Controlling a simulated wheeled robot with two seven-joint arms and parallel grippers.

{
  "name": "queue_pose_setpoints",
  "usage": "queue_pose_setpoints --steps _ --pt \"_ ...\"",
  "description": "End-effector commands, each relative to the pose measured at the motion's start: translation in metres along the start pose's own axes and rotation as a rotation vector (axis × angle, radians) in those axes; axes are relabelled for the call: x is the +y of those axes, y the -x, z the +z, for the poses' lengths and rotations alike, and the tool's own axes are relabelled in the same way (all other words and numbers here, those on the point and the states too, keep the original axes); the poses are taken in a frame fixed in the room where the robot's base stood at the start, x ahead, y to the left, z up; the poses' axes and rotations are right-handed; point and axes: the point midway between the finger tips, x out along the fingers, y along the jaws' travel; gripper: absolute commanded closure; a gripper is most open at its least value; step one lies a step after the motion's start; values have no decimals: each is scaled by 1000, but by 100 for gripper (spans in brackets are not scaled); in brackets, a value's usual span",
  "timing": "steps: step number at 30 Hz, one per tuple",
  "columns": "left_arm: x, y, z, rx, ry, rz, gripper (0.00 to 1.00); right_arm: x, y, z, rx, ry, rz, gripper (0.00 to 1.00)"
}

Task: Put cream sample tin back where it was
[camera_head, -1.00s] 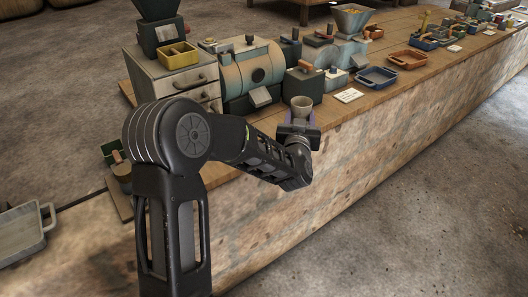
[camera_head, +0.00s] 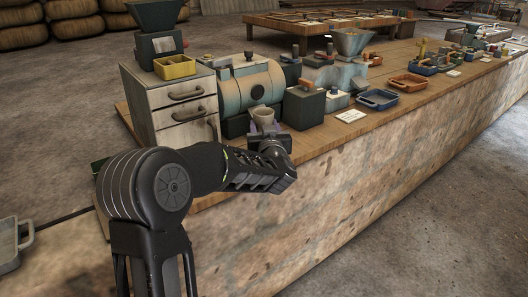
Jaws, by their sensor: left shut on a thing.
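The cream sample tin (camera_head: 263,116) is a small, pale, open-topped cup. My left gripper (camera_head: 264,132) is shut on it and holds it upright over the front part of the bench, in front of the teal and cream drum machine (camera_head: 249,88). The gripper's fingers are partly hidden by the wrist. I cannot tell how high the tin is above the bench top. My right gripper is out of view.
A grey drawer cabinet (camera_head: 172,104) with a yellow tray (camera_head: 175,67) stands left of the tin. A dark box (camera_head: 303,108) stands just right. Beyond are a white card (camera_head: 350,116), a blue tray (camera_head: 379,99) and an orange tray (camera_head: 408,82). A bare bench strip (camera_head: 322,136) runs along the front.

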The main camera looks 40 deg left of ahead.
Motion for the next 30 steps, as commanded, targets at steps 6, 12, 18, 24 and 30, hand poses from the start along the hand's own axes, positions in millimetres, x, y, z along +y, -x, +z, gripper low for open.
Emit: queue_pose_setpoints --steps 6,12,18,24,30 --pt "0 -1 17 2 1 -1 100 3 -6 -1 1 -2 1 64" --pt "0 -1 17 1 1 0 100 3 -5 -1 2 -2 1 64" --pt "0 -2 41 -2 0 0 100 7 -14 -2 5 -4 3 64" --pt "0 -3 66 1 1 -1 100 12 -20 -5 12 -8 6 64" --pt "0 -2 66 2 2 0 100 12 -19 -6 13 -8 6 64"
